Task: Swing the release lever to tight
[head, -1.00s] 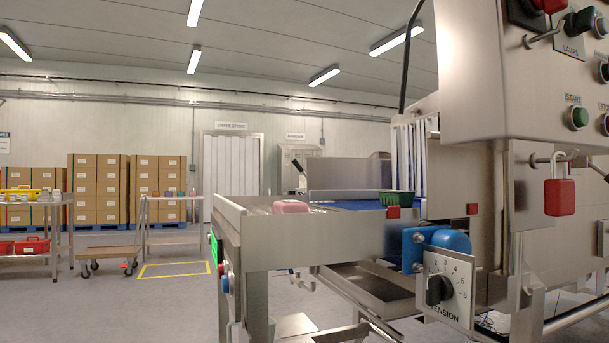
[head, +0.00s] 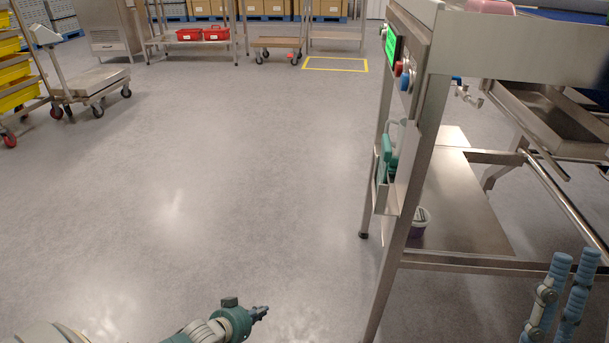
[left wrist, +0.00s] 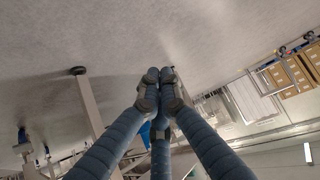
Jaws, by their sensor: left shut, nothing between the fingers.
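I cannot make out the release lever in the head view, which now looks down at the floor and the conveyor's left end. My left gripper (head: 260,312) is at the bottom of the head view, low over the floor and well left of the steel conveyor frame (head: 412,200). It is shut and empty. In the left wrist view its blue-grey fingers meet at the tips (left wrist: 160,76). My right gripper (head: 574,262) shows at the bottom right as two upright blue fingers side by side, in front of the frame. Its lower part is cut off, so its opening is unclear.
A green screen (head: 391,44) and a red knob (head: 398,68) sit on the conveyor's end. A lower steel shelf (head: 455,205) carries a small tub (head: 419,222). Yellow crates (head: 15,92) and a wheeled scale (head: 95,82) stand at left. The middle floor is clear.

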